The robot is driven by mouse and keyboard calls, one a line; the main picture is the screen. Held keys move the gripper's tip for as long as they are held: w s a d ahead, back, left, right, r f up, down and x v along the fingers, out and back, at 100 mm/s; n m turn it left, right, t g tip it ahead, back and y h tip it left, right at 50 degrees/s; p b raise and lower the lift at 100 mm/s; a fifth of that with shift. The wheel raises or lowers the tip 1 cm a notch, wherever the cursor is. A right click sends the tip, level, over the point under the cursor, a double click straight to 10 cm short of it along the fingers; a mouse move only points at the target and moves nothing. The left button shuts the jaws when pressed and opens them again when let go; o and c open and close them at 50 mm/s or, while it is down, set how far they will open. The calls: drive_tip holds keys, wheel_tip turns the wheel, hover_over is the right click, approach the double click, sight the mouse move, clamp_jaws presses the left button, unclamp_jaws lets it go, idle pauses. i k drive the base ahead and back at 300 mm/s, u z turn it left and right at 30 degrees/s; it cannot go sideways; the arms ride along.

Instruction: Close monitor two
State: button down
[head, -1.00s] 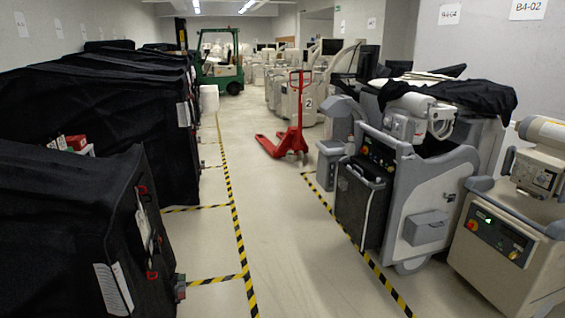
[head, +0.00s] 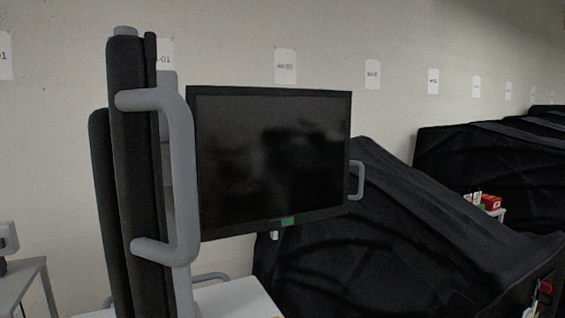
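A black monitor (head: 270,160) with a dark, blank screen faces me near the middle of the head view. It has a small green mark on its lower edge and a grey handle (head: 357,180) at its right side. To its left, a second dark panel (head: 130,170) stands upright and is seen nearly edge-on, with a large grey handle (head: 183,180) toward me. The two are turned at an angle to each other. I see no label that tells which is monitor two. My gripper is not in view.
A white cart top (head: 235,300) lies below the monitors. Black-covered carts (head: 480,165) stand to the right along the grey wall (head: 230,50), with small red and white boxes (head: 490,202) between them. A grey table (head: 22,275) is at the lower left.

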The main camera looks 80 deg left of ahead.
sight(263, 155)
drive_tip(key=u, duration=2.45)
drive_tip(key=k, duration=0.55)
drive_tip(key=z, duration=0.05)
drive_tip(key=i, duration=1.25)
drive_tip(key=u, duration=0.75)
